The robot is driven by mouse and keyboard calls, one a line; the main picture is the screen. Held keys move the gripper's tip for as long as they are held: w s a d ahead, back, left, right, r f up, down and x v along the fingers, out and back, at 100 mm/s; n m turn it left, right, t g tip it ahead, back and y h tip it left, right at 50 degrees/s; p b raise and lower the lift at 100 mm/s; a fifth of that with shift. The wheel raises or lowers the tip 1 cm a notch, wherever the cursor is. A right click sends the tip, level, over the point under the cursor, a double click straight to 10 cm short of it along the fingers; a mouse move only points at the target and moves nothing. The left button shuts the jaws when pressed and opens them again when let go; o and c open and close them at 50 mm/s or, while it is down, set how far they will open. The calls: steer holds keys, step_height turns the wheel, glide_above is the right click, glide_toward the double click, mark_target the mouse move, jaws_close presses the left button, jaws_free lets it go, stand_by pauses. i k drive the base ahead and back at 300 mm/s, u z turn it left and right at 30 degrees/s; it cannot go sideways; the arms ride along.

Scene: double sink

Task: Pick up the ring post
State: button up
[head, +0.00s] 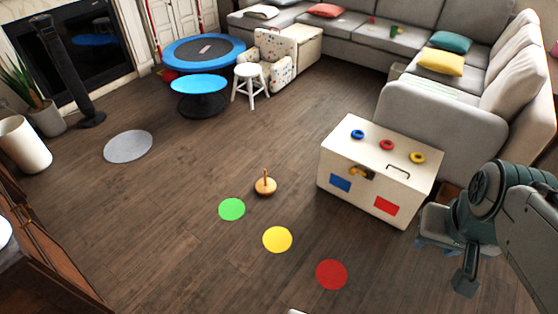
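The ring post (265,186) is a small wooden peg on a round, light-brown base. It stands upright on the dark wood floor near the middle of the head view, with no rings on it. My gripper (452,262) is at the right edge, in front of the white chest and well apart from the post. Its fingers are partly hidden by my arm, so whether it is open or shut is unclear. Blue (357,134), red (386,144) and yellow (417,157) rings lie on the chest.
The white chest (340,203) stands right of the post. Flat green (231,209), yellow (277,239) and red (331,274) discs lie nearby. A stool (250,76), blue table (200,84) and sofa (440,125) stand farther back.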

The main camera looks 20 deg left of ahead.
mark_target(265, 186)
steer(key=i, duration=1.25)
steer(key=u, duration=0.65)
steer(key=i, duration=1.2)
steer(key=u, duration=1.4)
steer(key=i, duration=0.5)
steer(key=u, duration=0.35)
